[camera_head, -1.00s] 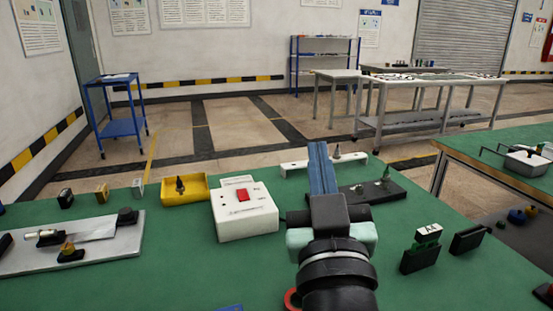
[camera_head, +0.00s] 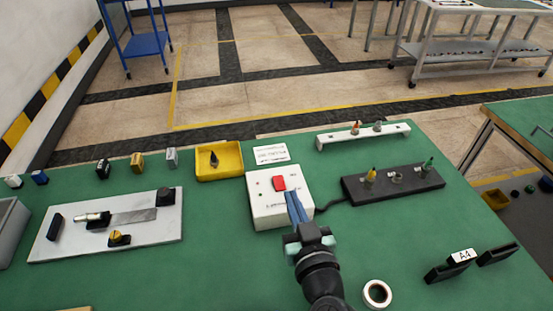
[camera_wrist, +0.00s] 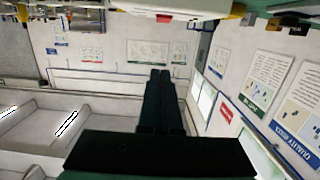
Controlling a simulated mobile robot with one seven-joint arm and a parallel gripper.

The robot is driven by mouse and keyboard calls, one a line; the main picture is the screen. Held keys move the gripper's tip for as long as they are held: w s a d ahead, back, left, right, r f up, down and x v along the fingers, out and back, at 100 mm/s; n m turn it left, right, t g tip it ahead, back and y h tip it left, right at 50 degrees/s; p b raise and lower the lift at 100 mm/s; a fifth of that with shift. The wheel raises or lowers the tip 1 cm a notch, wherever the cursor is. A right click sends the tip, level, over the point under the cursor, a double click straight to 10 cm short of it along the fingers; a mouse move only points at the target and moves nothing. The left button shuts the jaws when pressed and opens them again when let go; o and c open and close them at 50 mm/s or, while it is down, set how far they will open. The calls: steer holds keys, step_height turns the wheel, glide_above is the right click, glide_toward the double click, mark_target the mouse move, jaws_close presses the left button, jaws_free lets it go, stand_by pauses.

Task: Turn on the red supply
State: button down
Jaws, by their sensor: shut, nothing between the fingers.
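My gripper (camera_head: 291,194) is shut and empty. Its blue fingers overlap the right part of the box's top in the head view, with the tips just below and right of the switch. I cannot tell whether they touch the box. In the wrist view, my shut fingers (camera_wrist: 160,76) point at the far wall, and part of the white box (camera_wrist: 190,12) shows at the top edge with a bit of red. The switch's on or off position is not clear.
A yellow tray (camera_head: 220,174) stands left of the box and a black holder (camera_head: 408,191) stands right. A white rack (camera_head: 363,142) is behind. A grey plate (camera_head: 75,240) with tools lies left.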

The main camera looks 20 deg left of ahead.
stand_by(0.4)
steer(key=p, duration=0.1)
glide_above(280, 186)
steer(key=shift+s+f, duration=0.1)
steer(key=shift+f, duration=0.45)
step_height(280, 186, down, 3)
steer(key=shift+f+b, duration=0.1)
steer(key=shift+b, duration=0.4)
steer(key=shift+f, duration=0.45)
steer(key=shift+r+p, duration=0.1)
steer(key=shift+p, duration=0.3)
